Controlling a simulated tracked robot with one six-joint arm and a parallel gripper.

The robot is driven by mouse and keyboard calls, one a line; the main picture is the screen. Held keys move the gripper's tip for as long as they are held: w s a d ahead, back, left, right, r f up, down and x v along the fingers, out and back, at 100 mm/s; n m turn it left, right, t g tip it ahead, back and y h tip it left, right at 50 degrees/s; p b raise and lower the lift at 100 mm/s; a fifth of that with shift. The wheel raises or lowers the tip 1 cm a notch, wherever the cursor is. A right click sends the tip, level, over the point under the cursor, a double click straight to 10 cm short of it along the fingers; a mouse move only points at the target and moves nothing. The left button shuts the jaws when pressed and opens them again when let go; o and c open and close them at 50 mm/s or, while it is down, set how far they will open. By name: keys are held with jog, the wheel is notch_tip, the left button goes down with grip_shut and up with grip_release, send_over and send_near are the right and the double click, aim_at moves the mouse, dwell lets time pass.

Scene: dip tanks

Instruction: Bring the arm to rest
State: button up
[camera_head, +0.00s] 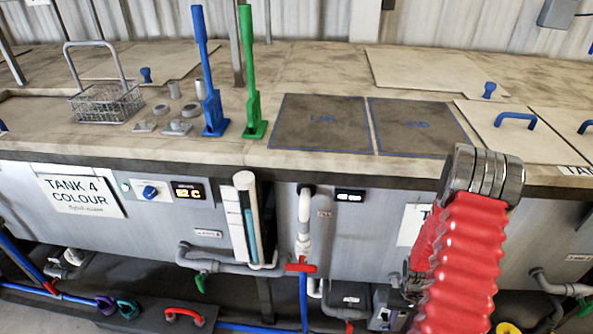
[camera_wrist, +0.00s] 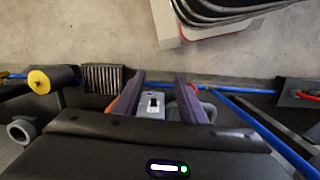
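My gripper (camera_wrist: 160,78) shows in the wrist view with its two dark fingers spread apart. It is open, and nothing is held between the fingers. A grey box with a black switch (camera_wrist: 153,104) shows through the gap, beyond the fingers. In the head view my arm, with its red ribbed sleeve and metal joint, stands at the right front before the tank fronts. The gripper itself is not visible in the head view.
A wire basket (camera_head: 106,101), a blue handle (camera_head: 213,112) and a green handle (camera_head: 254,113) stand on the tank top. Two dark lids (camera_head: 319,137) lie flat there. Pipes, a red valve (camera_head: 301,267) and a blue hose (camera_wrist: 262,135) run low along the tanks.

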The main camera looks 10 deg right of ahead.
jog(key=w+a+r, duration=0.1)
jog(key=a+r, duration=0.3)
jog(key=r, duration=0.8)
jog(key=a+r, duration=0.5)
jog(key=r, duration=0.7)
jog(key=s+a+r+n+t, duration=0.2)
jog(key=a+r, duration=0.6)
jog(key=r, duration=0.4)
jog(key=s+a+r+n+t, duration=0.2)
jog(key=s+a+r+t, duration=0.2)
jog(key=a+r, duration=0.4)
notch_tip(320, 180, up, 4)
jog(key=shift+r+t, duration=0.25)
jog(key=shift+t, duration=0.45)
jog(key=shift+a, duration=0.1)
